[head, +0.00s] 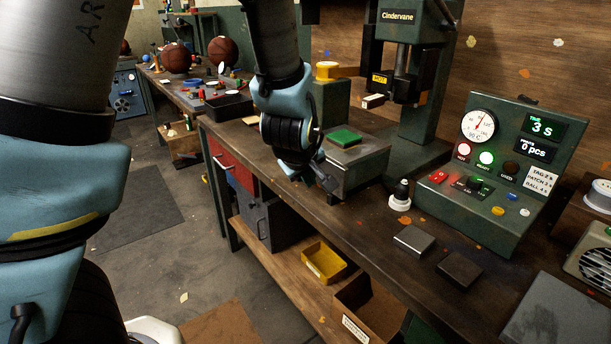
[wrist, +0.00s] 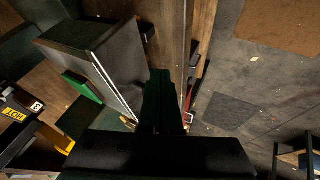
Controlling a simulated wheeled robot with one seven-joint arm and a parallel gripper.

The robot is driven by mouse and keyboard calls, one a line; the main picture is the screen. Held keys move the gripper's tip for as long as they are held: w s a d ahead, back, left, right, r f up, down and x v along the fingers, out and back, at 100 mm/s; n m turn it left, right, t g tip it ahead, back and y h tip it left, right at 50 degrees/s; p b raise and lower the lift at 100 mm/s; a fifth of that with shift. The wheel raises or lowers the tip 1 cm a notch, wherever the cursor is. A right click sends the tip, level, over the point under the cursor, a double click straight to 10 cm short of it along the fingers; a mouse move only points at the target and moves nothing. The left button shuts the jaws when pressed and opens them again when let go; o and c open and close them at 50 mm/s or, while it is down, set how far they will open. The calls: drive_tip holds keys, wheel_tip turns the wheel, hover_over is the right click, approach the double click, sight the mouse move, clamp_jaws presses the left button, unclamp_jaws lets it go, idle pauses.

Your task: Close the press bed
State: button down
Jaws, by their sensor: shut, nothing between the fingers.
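The press (head: 420,100) stands at the back of the bench, with a "Cindervane" sign and a "HOT" label on its head. The press bed (head: 362,168), a grey metal block, sticks out in front of the press towards the bench's front edge. A green pad (head: 344,137) lies on its top. The wrist view shows the bed (wrist: 90,55) at upper left and the green pad (wrist: 82,87) beside it. My gripper (head: 328,182) is shut and empty, low at the bed's front left end. In the wrist view its fingers (wrist: 162,80) lie beside the bed; contact is unclear.
A control box (head: 500,165) with a gauge and lit buttons stands right of the press. A stamp (head: 400,195) and two small plates (head: 414,240) lie on the bench. A black tray (head: 228,107) lies behind my arm. A yellow bin (head: 323,262) sits on the lower shelf.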

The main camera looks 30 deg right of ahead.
sight(337, 158)
drive_tip(key=shift+w+d+f+p, duration=0.2)
drive_tip(key=shift+d+p, duration=0.15)
drive_tip(key=shift+d, duration=0.4)
drive_tip(key=shift+w+d+f+p, duration=0.1)
drive_tip(key=shift+w+d+p, duration=0.15)
drive_tip(key=shift+d, duration=0.5)
drive_tip(key=shift+w+d+f+p, duration=0.15)
drive_tip(key=shift+d+p, duration=0.25)
drive_tip(key=shift+d, duration=0.35)
drive_tip(key=shift+d, duration=0.1)
